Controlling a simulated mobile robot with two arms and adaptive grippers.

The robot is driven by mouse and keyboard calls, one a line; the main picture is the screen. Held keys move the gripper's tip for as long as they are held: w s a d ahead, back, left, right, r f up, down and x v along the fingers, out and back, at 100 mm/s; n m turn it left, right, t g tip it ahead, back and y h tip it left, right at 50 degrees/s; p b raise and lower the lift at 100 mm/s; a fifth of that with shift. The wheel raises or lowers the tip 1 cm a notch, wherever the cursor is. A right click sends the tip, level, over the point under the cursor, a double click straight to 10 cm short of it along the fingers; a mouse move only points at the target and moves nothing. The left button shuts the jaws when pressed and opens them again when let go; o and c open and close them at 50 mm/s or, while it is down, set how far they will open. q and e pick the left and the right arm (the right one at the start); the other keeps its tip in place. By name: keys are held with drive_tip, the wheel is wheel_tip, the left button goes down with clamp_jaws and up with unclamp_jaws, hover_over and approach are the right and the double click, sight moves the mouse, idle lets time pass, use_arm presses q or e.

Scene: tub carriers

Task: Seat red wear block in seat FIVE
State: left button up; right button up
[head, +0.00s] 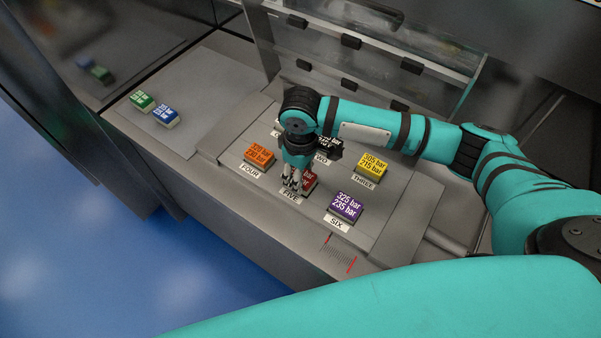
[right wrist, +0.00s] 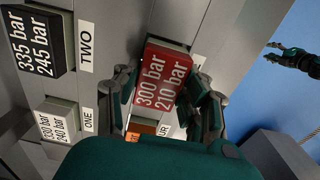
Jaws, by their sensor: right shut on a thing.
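The red wear block (head: 309,182), marked 300 bar 210 bar, is at the FIVE label (head: 291,197), between the orange and purple blocks. My right gripper (head: 292,188) reaches down over it and is shut on it. In the right wrist view the red block (right wrist: 163,80) sits between the two fingers of my right gripper (right wrist: 165,95). The fingers and block hide seat FIVE, so I cannot tell whether the block rests in it. My left gripper (right wrist: 272,52) shows small at the right of the right wrist view, its fingers apart, over blue floor.
The orange block (head: 259,156) is at FOUR, the purple block (head: 345,206) at SIX and the yellow block (head: 371,166) at THREE. White (right wrist: 57,122) and black (right wrist: 38,45) blocks are at ONE and TWO. Green (head: 142,100) and blue (head: 166,117) blocks lie left. A clear guard (head: 370,45) stands behind.

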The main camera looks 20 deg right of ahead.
drive_tip(key=shift+f, duration=0.45)
drive_tip(key=o, duration=1.2)
drive_tip(key=shift+f, duration=0.1)
drive_tip(key=shift+o, duration=0.2)
